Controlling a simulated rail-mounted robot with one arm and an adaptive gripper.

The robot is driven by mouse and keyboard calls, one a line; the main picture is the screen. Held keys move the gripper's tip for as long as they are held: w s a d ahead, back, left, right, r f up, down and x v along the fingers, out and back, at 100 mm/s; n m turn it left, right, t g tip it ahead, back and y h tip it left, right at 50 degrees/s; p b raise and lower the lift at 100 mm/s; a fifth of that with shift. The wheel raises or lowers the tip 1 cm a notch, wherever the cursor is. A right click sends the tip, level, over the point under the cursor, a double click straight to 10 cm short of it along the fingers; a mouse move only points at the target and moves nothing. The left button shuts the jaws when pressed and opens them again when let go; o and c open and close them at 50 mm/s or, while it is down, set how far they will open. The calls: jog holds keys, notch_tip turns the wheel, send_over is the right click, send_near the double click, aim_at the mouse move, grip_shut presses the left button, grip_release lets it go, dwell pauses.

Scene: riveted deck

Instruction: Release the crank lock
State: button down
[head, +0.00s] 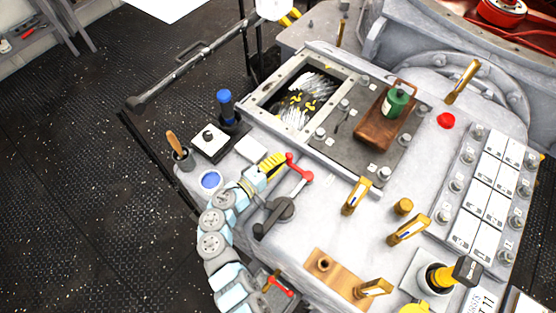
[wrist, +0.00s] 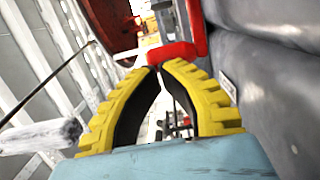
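A crank with a dark grey hub and arm (head: 277,211) is mounted on the near-left part of the pale console. A red lever (head: 299,168) with rounded ends rises just above it, joined by a thin grey rod. My gripper (head: 285,160) reaches in from the lower left, its yellow fingers at the lever's upper left end. In the wrist view, the two yellow fingertips (wrist: 163,67) come close together at the red lever (wrist: 177,52). They look closed on its end; the exact contact is partly hidden by the fingers.
Brass-coloured clips (head: 356,195) and a brass knob (head: 403,206) stand to the right. A brown tray (head: 377,131) with a green bottle lies on the dark plate behind. A blue-topped tool (head: 225,104) and a cup with a wooden handle (head: 183,158) stand at left.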

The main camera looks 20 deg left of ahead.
jog(key=shift+w+f+h+b, duration=0.1)
jog(key=shift+h+b, duration=0.2)
jog(key=shift+w+f+m+g+h+b, duration=0.1)
jog(key=shift+w+m+g+h+b, duration=0.2)
jog(key=shift+m+h+b, duration=0.25)
jog(key=shift+w+m+h+b, duration=0.25)
jog(key=shift+b, duration=0.45)
jog(key=shift+r+g, duration=0.2)
jog(key=shift+g, duration=0.1)
jog(key=shift+s+a, duration=0.1)
jog(key=shift+s, duration=0.2)
jog(key=v, duration=0.4)
jog(key=b+v, duration=0.1)
jog(key=v, duration=0.4)
jog(key=b+v, duration=0.1)
jog(key=v, duration=0.3)
jog(key=shift+s, duration=0.4)
jog(key=shift+w+f, duration=0.1)
